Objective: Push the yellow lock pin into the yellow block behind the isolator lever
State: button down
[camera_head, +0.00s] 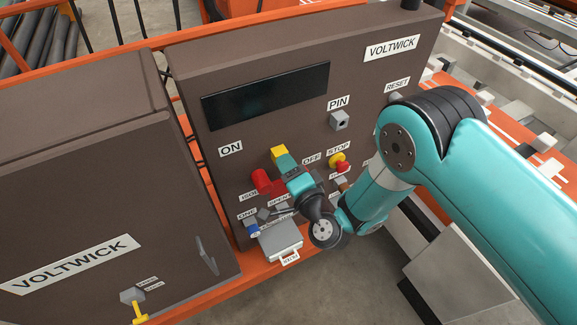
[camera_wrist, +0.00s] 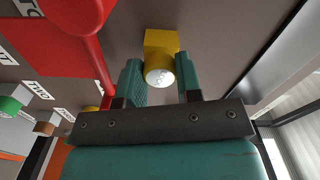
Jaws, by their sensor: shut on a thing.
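The yellow block (camera_head: 278,152) stands on the brown panel beside the ON label; in the wrist view the block (camera_wrist: 161,40) is straight ahead of the fingers. The yellow lock pin (camera_wrist: 160,75) shows its pale round end between the fingertips, lined up in front of the block. How deep it sits in the block cannot be seen. My gripper (camera_wrist: 160,82) is shut on the pin; in the head view my gripper (camera_head: 284,163) hides it. The red isolator lever (camera_head: 262,182) is just left of my gripper; in the wrist view its red arm (camera_wrist: 92,58) runs close to the left finger.
A red-and-yellow stop button (camera_head: 340,163) is right of my gripper. A PIN holder (camera_head: 339,120) is above it. A grey tray (camera_head: 280,240) and small coloured knobs lie below. A brown cabinet (camera_head: 90,190) stands at left, with a yellow piece (camera_head: 138,312) hanging on it.

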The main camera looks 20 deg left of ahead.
dwell(0.3)
jog(key=c, duration=0.7)
grip_release()
jog(key=shift+f, duration=0.1)
jog(key=b+v, duration=1.2)
jog(key=v, duration=0.5)
jog(key=shift+s+d+b, duration=0.15)
jog(key=shift+d+b, duration=0.05)
jog(key=shift+b, duration=0.15)
